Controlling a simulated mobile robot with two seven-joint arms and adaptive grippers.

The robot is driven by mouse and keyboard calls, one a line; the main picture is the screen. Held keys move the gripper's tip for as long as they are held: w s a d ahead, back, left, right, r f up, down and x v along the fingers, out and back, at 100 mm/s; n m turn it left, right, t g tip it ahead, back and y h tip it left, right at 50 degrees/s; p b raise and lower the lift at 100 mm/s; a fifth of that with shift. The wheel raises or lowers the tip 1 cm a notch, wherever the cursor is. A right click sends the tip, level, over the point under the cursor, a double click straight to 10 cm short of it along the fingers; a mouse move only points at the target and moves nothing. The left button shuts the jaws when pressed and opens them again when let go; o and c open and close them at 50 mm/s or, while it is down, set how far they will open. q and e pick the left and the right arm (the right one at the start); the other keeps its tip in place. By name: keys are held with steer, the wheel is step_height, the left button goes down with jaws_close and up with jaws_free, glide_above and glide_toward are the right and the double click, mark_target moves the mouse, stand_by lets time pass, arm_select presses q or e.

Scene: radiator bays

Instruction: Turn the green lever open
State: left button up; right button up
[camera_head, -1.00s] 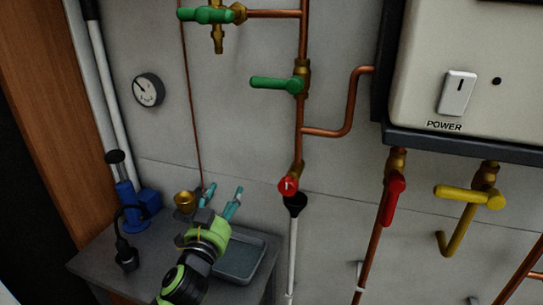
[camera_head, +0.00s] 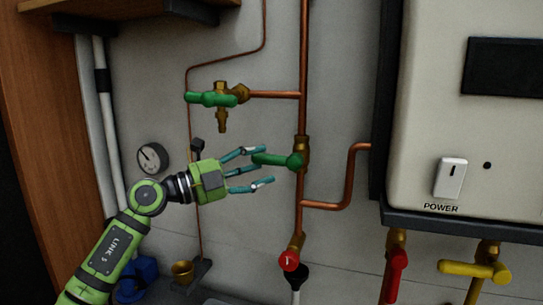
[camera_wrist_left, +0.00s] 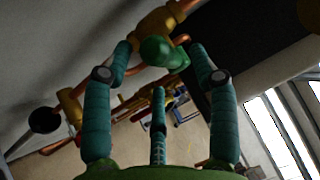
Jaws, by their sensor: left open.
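A green lever (camera_head: 274,160) points left, roughly level, from a brass valve (camera_head: 301,153) on the vertical copper pipe. My left gripper (camera_head: 266,166) is open, with its teal fingers reaching right to the free end of this lever. In the left wrist view the lever (camera_wrist_left: 165,52) shows end-on between the spread tips of the gripper (camera_wrist_left: 158,55); I cannot tell whether a finger touches it. A second green lever (camera_head: 208,98) lies level on a brass valve higher up and to the left. My right gripper is in neither view.
A white boiler (camera_head: 420,130) with a power switch hangs at right. Below are a red knob (camera_head: 289,261), a red lever (camera_head: 395,272) and a yellow lever (camera_head: 472,269). A round gauge (camera_head: 152,158) is on the wall behind my left arm.

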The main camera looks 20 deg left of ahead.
mark_target(271, 163)
arm_select(q)
steer(key=shift+p+x, duration=0.65)
steer(key=shift+x, duration=1.25)
jaws_close()
steer(key=shift+f, duration=0.1)
